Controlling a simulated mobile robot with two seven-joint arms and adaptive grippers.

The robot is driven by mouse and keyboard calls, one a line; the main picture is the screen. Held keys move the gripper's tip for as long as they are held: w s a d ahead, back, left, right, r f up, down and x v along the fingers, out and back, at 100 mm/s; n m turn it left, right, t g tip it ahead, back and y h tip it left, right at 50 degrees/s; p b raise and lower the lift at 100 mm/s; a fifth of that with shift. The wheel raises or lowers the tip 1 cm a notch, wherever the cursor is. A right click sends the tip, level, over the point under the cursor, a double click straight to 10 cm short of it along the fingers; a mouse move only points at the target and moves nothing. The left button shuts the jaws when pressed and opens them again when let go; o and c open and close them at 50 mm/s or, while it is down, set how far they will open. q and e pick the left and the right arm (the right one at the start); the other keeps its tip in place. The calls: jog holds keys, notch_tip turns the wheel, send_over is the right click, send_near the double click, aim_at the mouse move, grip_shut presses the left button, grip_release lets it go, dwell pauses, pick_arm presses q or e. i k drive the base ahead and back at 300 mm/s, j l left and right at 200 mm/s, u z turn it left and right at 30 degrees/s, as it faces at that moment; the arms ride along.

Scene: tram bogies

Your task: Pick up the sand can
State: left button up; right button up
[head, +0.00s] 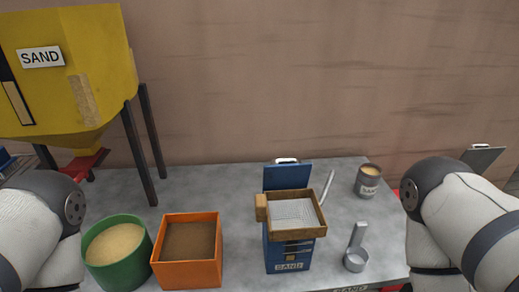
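The sand can (368,181) is a small dark grey can with a pale label. It stands upright at the back right of the grey table and tan sand shows at its top. My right arm is in view to the right of the can, and my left arm is at the left edge. Neither gripper's fingers show in the head view. Nothing touches the can.
A blue sand box with a wooden-framed sieve (295,214) stands mid-table, and a metal scoop (356,259) lies right of it. An orange box (188,272) and green tub (118,272) stand left. A yellow sand hopper (75,90) rises behind.

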aim_at(369, 174)
jog(key=i+j+z, duration=0.25)
jog(key=z, duration=0.2)
jog(key=i+j+z, duration=0.2)
jog(key=j+z, duration=0.15)
jog(key=z, duration=0.15)
jog(key=k, duration=0.35)
jog(key=i+l+u, duration=0.35)
jog(key=l+u, duration=0.2)
jog(key=i+l+u, duration=0.25)
jog(key=l, duration=0.25)
jog(key=l+u, duration=0.25)
jog(key=l, duration=0.15)
jog(key=l+u, duration=0.3)
jog(key=l, duration=0.15)
jog(key=l+u, duration=0.15)
jog(key=k+l+u, duration=0.15)
jog(key=l, duration=0.15)
